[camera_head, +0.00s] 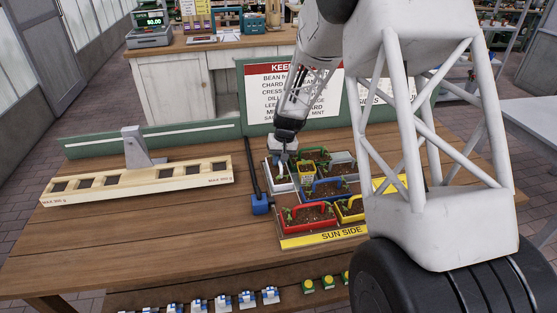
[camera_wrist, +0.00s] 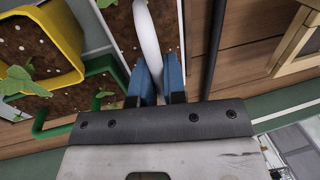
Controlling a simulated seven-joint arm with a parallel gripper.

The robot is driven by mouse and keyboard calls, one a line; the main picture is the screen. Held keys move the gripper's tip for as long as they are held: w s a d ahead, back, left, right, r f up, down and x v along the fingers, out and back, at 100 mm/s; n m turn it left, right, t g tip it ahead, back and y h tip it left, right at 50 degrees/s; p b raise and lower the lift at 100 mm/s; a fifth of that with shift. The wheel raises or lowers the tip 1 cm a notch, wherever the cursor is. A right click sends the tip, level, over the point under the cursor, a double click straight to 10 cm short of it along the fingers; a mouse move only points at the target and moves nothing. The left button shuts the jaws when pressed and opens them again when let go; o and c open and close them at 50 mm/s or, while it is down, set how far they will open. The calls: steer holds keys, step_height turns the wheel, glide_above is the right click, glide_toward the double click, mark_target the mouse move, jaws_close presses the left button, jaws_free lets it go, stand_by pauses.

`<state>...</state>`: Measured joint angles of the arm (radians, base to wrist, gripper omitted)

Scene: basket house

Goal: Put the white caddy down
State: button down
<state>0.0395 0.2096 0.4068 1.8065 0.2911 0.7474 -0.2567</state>
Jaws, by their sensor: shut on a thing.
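The white caddy (camera_head: 281,182) is at the back left of the group of planted caddies, over the left part of the tray marked SUN SIDE (camera_head: 328,237). My gripper (camera_head: 284,158) is above it with its fingers pointing down. In the wrist view my gripper's blue fingers (camera_wrist: 158,82) are shut on the caddy's white handle (camera_wrist: 149,42), with dark soil below it. The caddy looks about level. I cannot tell whether its base touches the tray.
Yellow (camera_head: 306,172), green (camera_head: 324,157), blue (camera_head: 325,189) and red (camera_head: 308,217) caddies stand close by. A blue block (camera_head: 260,204) with a dark bar is just left. A wooden balance beam (camera_head: 140,182) lies farther left. The front left of the table is clear.

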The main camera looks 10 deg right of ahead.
mark_target(285, 168)
steer(key=shift+f, duration=0.15)
steer(key=c, duration=1.2)
jaws_free()
steer(key=r, duration=0.4)
steer(key=d+r, duration=0.1)
steer(key=r, duration=0.3)
steer(key=d+r, duration=0.1)
steer(key=r, duration=0.3)
steer(key=shift+d, duration=0.2)
steer(key=shift+r, duration=0.1)
